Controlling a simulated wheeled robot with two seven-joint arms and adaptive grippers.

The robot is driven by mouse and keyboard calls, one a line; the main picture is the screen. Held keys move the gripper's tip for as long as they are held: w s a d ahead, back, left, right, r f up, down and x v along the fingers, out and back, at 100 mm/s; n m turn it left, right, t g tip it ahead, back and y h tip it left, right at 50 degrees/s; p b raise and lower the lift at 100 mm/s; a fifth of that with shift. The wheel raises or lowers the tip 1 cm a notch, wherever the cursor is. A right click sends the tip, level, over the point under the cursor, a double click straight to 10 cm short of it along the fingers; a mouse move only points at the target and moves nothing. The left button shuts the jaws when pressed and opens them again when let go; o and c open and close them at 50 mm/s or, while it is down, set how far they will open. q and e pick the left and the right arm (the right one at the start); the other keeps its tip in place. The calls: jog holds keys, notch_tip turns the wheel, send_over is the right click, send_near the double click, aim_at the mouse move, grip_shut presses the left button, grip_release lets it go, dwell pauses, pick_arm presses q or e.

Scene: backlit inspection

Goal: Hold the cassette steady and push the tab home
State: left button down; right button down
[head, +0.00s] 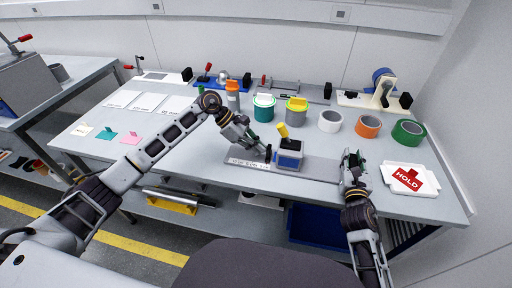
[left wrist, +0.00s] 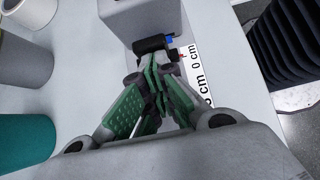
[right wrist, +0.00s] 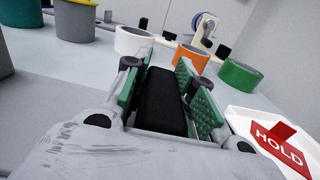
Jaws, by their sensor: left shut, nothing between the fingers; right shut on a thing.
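A grey box with a blue front, which looks like the cassette (head: 289,156), stands near the table's front edge. A yellow cylinder (head: 283,130) shows at its top. My left gripper (head: 262,154) is shut and empty just left of the box. In the left wrist view, its fingertips (left wrist: 155,72) point at a grey body (left wrist: 145,18) with a black part (left wrist: 150,44) and a small blue piece (left wrist: 169,41); I cannot tell contact or which piece is the tab. My right gripper (head: 351,160), right of the box, is shut on a black block (right wrist: 162,100).
A centimetre scale (head: 248,163) lies by the left gripper. A white tray with a red HOLD sign (head: 408,179) is at the right. Tape rolls, including an orange one (head: 367,126), and cans, including a teal one (head: 264,109), stand behind. The table's left front is mostly clear.

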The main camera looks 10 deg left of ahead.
pick_arm(q)
jog(key=shift+s+d, duration=0.1)
pick_arm(e)
jog(key=shift+a+f, duration=0.15)
jog(key=shift+f, duration=0.1)
pick_arm(q)
jog(key=shift+a, duration=0.45)
jog(key=a, duration=0.3)
jog(key=shift+a, duration=0.15)
jog(key=v, duration=1)
pick_arm(e)
jog(key=c, duration=1.2)
grip_release()
jog(key=shift+o, duration=0.5)
jog(key=shift+r, duration=0.1)
